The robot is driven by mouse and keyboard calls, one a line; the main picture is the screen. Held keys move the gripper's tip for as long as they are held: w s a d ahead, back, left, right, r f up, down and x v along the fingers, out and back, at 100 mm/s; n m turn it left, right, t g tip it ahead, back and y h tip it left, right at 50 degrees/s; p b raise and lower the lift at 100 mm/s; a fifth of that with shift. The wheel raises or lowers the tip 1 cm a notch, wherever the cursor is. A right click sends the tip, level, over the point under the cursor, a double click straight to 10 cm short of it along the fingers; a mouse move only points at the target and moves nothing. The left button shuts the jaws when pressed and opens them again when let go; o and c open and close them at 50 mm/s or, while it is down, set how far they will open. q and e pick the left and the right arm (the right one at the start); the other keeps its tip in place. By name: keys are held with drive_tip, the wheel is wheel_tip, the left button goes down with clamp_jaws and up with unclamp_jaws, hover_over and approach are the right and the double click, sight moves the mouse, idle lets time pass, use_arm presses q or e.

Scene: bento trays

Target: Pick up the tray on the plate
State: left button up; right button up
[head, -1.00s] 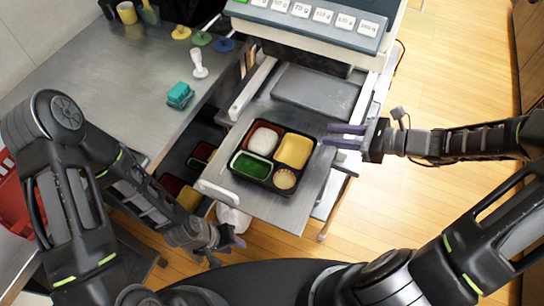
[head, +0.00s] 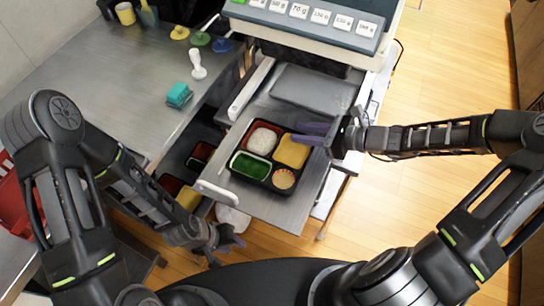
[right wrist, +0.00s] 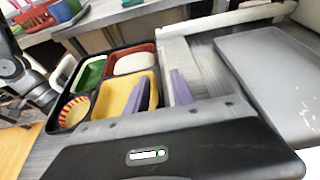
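A black bento tray (head: 267,184) lies on the grey metal plate (head: 283,211) that sticks out of the machine. Its compartments hold white rice, a yellow food, a green food and a round striped cup. My right gripper (head: 304,134) is at the tray's right side, with two purple fingers pointing left. In the right wrist view the fingers (right wrist: 160,95) are apart, one over the yellow compartment and one outside the tray wall (right wrist: 158,72). Whether they touch the tray is unclear. My left gripper (head: 236,242) hangs below the plate's near left, away from the tray; its finger gap is unclear.
The machine with labelled buttons (head: 300,11) stands behind the plate. A flat grey lid-like panel (head: 315,91) lies behind the tray. A steel counter (head: 100,90) at left holds a teal block (head: 179,95) and a white stamp-like object (head: 198,66). More filled trays sit lower left.

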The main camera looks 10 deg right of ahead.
drive_tip(key=shift+x, duration=1.05)
drive_tip(key=shift+c, duration=0.6)
clamp_jaws()
idle(0.4)
